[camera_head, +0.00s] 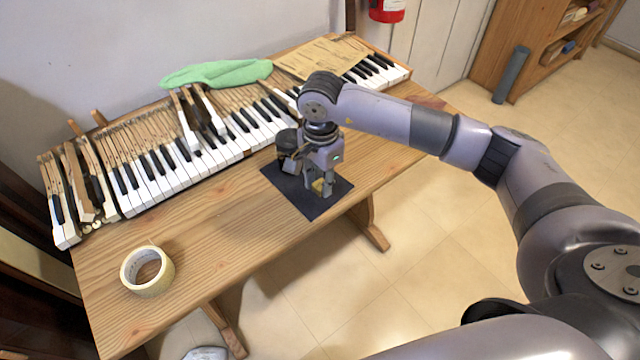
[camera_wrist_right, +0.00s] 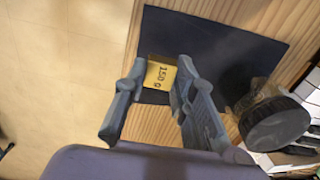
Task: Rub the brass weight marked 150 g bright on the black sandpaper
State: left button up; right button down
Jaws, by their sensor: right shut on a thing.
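The brass weight (camera_wrist_right: 160,76), yellow and marked 150 g, sits between the two fingertips of my right gripper (camera_wrist_right: 156,84) in the right wrist view. The gripper is shut on it. In the head view the weight (camera_head: 319,185) shows as a small yellow patch under my right gripper (camera_head: 320,184), over the black sandpaper (camera_head: 295,198). The sandpaper lies flat near the table's front edge and also shows in the right wrist view (camera_wrist_right: 215,50). I cannot tell whether the weight touches the sandpaper. My left gripper is not in view.
The piano keyboard (camera_head: 165,180) runs along the back of the wooden table (camera_head: 215,225), with several keys raised or loose. A green cloth (camera_head: 218,73) lies over its back. A tape roll (camera_head: 147,270) stands at the front left. The table between roll and sandpaper is clear.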

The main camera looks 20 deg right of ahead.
aim_at(321, 184)
notch_tip(321, 184, up, 2)
jog(key=shift+w+r+p, duration=0.1)
jog(key=shift+p, duration=0.3)
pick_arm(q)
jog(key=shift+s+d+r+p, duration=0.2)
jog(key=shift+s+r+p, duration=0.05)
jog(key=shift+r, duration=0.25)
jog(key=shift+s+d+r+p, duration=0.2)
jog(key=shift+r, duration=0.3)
pick_arm(e)
jog(key=shift+r, duration=0.95)
